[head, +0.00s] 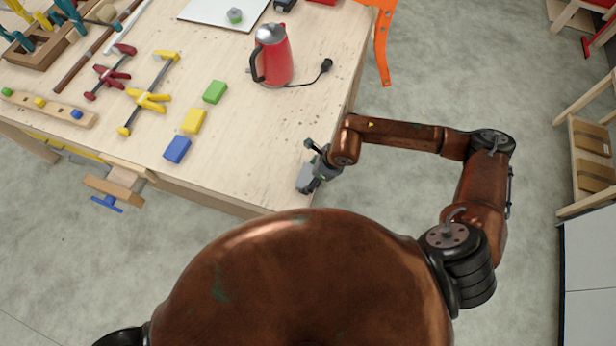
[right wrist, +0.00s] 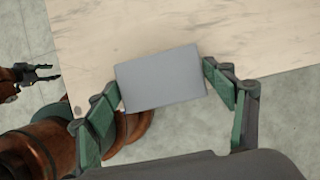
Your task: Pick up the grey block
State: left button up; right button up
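The grey block (right wrist: 160,78) is a plain, flat-topped box in the middle of the right wrist view. In the head view it shows small and partly hidden (head: 305,178) at the near right edge of the table. My right gripper (right wrist: 161,78) has one green-padded finger against each short side of the block, and the fingers are shut on it. The block overlaps the table edge in the wrist view, and its underside is hidden.
Blue (head: 177,149), yellow (head: 193,121) and green (head: 215,92) blocks lie in a row on the wooden table (head: 235,150). A red kettle (head: 276,55) stands behind, its cord toward the right edge. Clamps (head: 147,98) lie left. Bare tabletop lies between the blocks and my right gripper.

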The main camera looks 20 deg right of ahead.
jog(key=c, duration=0.8)
jog(key=shift+c, duration=0.2)
jog(key=shift+r, duration=0.15)
